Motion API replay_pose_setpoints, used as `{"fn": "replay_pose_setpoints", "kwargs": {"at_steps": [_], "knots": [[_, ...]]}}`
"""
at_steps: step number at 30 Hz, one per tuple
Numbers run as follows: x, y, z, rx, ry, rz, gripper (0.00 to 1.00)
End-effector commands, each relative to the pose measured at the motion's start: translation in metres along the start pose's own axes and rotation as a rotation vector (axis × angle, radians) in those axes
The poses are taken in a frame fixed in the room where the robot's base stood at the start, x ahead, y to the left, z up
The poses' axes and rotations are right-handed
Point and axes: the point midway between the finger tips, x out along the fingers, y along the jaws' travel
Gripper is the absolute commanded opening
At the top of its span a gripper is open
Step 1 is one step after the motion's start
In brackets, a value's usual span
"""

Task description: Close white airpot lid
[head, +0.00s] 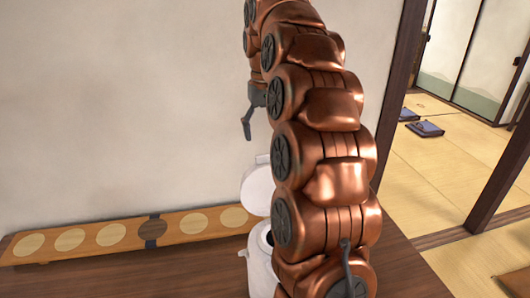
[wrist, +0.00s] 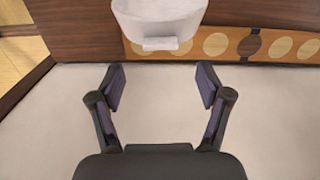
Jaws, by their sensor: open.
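The white airpot (head: 258,262) stands on the wooden counter at the lower middle of the head view, its right side hidden behind my arm. Its white lid (head: 257,188) is raised, and a dark opening shows below it. In the wrist view, a white rounded part with a small tab, apparently the lid (wrist: 158,18), is at the top edge, cut off by the frame. My gripper (wrist: 161,86) is open and empty, its fingers apart. In the head view my gripper (head: 247,127) is above the lid, not touching it, mostly hidden by my arm.
A long wooden board (head: 108,236) with a row of pale discs and a dark band lies along the plain wall (head: 120,100). The counter (head: 150,281) in front of it looks clear. A doorway at the right opens to tatami (head: 435,165) with dark cushions (head: 425,129).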

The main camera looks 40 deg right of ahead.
Motion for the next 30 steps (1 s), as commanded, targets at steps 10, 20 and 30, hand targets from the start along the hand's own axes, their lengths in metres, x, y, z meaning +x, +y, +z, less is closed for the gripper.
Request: {"fn": "replay_pose_setpoints", "kwargs": {"at_steps": [10, 20, 30], "knots": [[0.027, 0.000, 0.000, -0.001, 0.000, 0.001, 0.77], [0.054, 0.000, 0.001, 0.000, -0.002, 0.001, 0.77], [0.068, 0.000, 0.000, -0.001, 0.002, 0.000, 0.77]]}}
